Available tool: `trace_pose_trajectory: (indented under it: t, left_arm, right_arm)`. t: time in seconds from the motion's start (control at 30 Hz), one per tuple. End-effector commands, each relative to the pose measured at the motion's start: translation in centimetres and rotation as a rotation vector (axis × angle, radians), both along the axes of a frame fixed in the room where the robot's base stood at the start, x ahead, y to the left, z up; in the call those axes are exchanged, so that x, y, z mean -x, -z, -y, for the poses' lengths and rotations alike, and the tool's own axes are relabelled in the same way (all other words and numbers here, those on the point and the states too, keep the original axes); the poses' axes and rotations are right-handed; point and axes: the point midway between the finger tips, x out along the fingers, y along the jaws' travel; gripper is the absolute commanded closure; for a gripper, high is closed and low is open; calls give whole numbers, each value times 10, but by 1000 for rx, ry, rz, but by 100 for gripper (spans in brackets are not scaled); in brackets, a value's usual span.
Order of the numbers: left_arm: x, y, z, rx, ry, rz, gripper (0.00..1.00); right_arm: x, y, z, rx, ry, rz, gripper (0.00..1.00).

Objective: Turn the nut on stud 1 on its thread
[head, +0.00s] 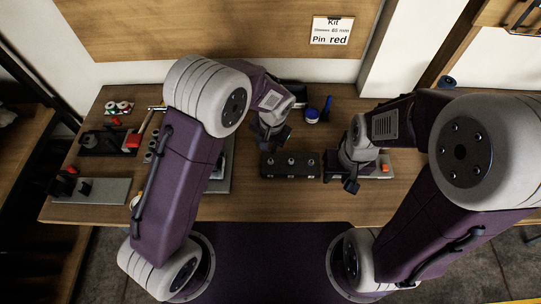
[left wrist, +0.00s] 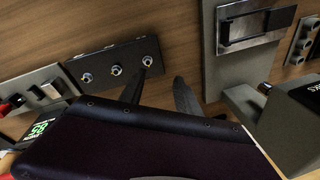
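A black block (head: 290,175) with three silver studs lies at the middle of the table; it also shows in the left wrist view (left wrist: 105,57). Silver nut-like pieces (left wrist: 116,70) sit at the studs; I cannot read which is stud 1. My left gripper (head: 272,141) is over the table behind the block in the head view. In the left wrist view its fingers (left wrist: 158,92) are apart and empty, one close to the end stud (left wrist: 147,61) in the picture; contact cannot be told. My right gripper (head: 340,181) is just right of the block, fingers apart, nothing seen between them.
A grey plate with a black bracket (left wrist: 258,27) lies near the block. A grey fixture (head: 383,168) with an orange part is under my right arm. A blue-topped jar (head: 312,115) stands behind. Tools and a grey plate (head: 103,193) are at the left. The front right is clear.

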Motion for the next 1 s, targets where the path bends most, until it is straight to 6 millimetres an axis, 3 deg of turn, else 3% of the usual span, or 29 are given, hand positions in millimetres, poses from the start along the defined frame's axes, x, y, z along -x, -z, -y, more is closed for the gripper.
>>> trace_pose_trajectory:
  t: [0.07, 0.17, 0.27, 0.47, 0.8, 1.0]
  left_arm:
    - [-4, -3, 15, 94, -285, -56, 61]
    - [-15, 3, 25, 161, -426, -102, 61]
    - [-13, 13, 13, 142, -443, -120, 61]
    - [-14, 24, 13, 141, -441, -119, 61]
    - [-13, 90, 13, 140, -438, -118, 61]
    - [-14, 104, 13, 143, -437, -116, 61]
  right_arm:
    - [0, -14, 0, 0, 0, 0, 64]
    - [0, -24, 0, 0, 0, 0, 64]
    - [0, -27, 0, 0, 0, 0, 64]
    - [0, -27, 0, 0, 0, 0, 64]
    - [0, -41, 0, 0, 0, 0, 64]
    - [0, -42, 0, 0, 0, 0, 64]
